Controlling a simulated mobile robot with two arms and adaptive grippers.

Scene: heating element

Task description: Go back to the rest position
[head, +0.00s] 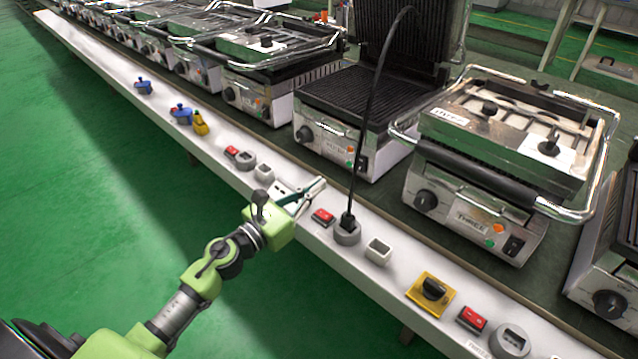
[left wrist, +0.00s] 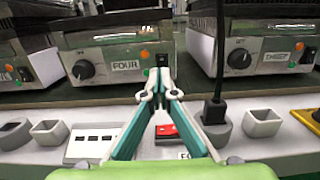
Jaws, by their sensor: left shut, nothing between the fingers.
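My left gripper (head: 311,192) reaches in from the lower left over the white ledge (head: 378,281), beside a red rocker switch (head: 323,216). Its green-and-white fingers are shut with nothing between the tips; in the left wrist view (left wrist: 160,95) the tips meet in front of the grill labelled FOUR (left wrist: 122,63). The red switch also shows between the finger bases (left wrist: 167,131). No object is held. My right gripper is not in view.
A black plug (head: 347,221) stands in a grey socket, its cable rising past the open-lidded grill (head: 355,100). A closed grill labelled THREE (head: 480,200) is to the right. Sockets, a yellow rotary switch (head: 431,292) and more switches line the ledge. Green floor (head: 80,180) is clear at left.

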